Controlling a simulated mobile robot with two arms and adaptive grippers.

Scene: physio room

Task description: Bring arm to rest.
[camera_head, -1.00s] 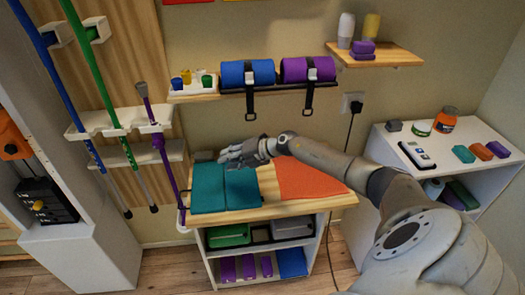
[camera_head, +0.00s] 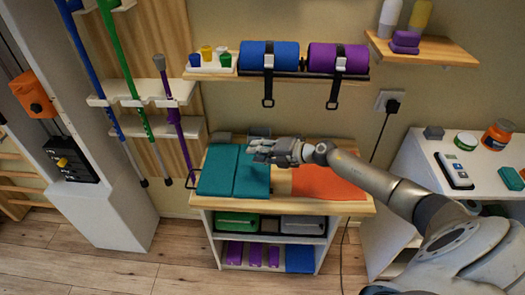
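My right arm reaches in from the lower right, across the orange mat, toward the wooden-topped cart. My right gripper (camera_head: 268,151) is over the right part of the folded teal mat (camera_head: 222,178). Its fingers point left, and I see nothing held in it. Whether its fingers are open or shut is too small to tell, and so is whether it touches the mat. My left gripper is not in view.
The cart (camera_head: 345,208) also bears an orange mat (camera_head: 322,184). A white shelf unit (camera_head: 415,185) stands at right. Poles stand at left. The wooden floor (camera_head: 120,262) in front is clear.

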